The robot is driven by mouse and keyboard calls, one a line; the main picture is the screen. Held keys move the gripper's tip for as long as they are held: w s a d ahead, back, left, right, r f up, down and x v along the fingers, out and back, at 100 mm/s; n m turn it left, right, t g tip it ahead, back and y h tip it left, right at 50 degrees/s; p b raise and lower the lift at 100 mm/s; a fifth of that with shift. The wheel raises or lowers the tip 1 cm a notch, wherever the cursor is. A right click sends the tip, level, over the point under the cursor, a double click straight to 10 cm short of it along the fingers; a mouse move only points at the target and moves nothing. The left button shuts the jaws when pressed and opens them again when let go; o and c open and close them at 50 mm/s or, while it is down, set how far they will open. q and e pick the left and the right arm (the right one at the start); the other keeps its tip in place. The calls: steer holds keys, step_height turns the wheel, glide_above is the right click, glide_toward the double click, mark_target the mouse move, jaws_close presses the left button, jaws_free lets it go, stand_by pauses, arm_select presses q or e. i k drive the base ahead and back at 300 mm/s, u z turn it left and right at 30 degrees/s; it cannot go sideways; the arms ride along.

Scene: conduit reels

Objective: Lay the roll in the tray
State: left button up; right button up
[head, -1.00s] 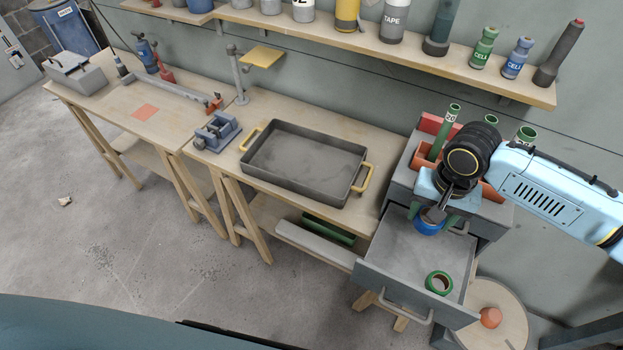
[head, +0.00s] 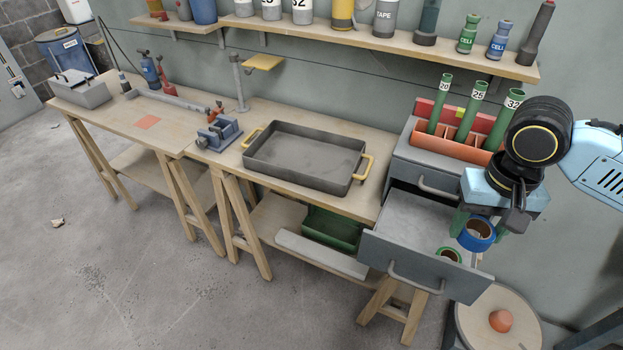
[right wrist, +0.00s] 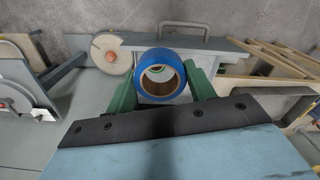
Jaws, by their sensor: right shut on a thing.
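A blue tape roll (head: 477,234) is gripped by my right gripper (head: 480,226), above the right side of the open drawer (head: 405,222). In the right wrist view the blue roll (right wrist: 160,76) sits between the two green fingers, its hole facing the camera. A green roll (head: 449,255) lies in the drawer near its front, partly hidden by the front panel. The dark grey tray (head: 300,182) with yellow handles stands on the workbench, left of the drawer unit, and is empty. My left gripper is not in view.
An orange holder (head: 440,139) with green tubes stands on the drawer unit. A blue vise (head: 218,134) is left of the tray. A shelf (head: 400,42) with bottles and cans runs above. A round-topped stand (head: 498,325) is at lower right.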

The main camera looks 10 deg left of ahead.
mark_target(302, 165)
steer(key=k, duration=0.8)
steer(key=u, duration=0.9)
steer(key=i, duration=2.2)
steer(key=z, duration=0.9)
